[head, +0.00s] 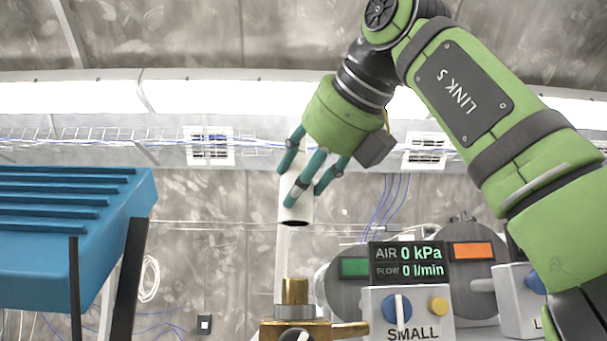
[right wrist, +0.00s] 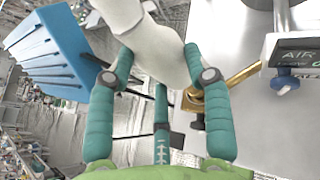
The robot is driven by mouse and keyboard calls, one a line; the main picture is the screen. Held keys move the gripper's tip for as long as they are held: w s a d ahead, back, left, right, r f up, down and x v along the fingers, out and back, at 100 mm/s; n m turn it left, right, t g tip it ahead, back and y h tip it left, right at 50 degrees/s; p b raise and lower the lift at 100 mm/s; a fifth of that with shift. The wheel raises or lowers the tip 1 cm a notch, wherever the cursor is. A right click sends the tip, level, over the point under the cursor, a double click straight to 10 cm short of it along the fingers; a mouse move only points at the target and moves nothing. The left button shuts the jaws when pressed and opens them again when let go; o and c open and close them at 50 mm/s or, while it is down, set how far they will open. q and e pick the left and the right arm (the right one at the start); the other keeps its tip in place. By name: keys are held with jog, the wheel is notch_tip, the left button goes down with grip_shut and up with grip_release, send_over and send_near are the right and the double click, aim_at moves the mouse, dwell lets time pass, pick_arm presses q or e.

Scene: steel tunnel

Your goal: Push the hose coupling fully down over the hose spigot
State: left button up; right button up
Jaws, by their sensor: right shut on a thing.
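My right gripper (head: 304,172) is shut on the hose coupling (head: 295,208), a cream-white tube with a dark open lower end. Its teal fingers wrap the tube, which hangs nearly upright. In the right wrist view the right gripper (right wrist: 160,82) has its fingers around the white coupling (right wrist: 157,50). The hose spigot (head: 295,291) is a short brass cylinder on a brass valve body, at the bottom middle of the head view. The coupling's mouth is above the spigot, with a clear gap between them. My left gripper is not in view.
A display panel (head: 407,263) reads 0 kPa and 0 l/min, right of the spigot. Below it is a box marked SMALL (head: 408,317) with a blue knob. A brass lever (head: 350,329) sticks out right from the valve. A blue ribbed box (head: 70,235) stands at left.

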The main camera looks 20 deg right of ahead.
aim_at(300, 213)
notch_tip(300, 213, down, 4)
jog(key=b, duration=0.4)
jog(key=shift+f, duration=0.1)
pick_arm(q)
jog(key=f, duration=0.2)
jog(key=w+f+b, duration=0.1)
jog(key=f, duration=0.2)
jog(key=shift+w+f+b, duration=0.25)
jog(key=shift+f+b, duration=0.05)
jog(key=shift+b, duration=0.05)
pick_arm(e)
jog(key=shift+f, duration=0.8)
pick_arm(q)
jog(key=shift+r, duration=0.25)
pick_arm(e)
jog(key=shift+a, duration=0.1)
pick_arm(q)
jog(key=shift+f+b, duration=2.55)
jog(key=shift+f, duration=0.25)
pick_arm(e)
jog(key=shift+f, duration=3)
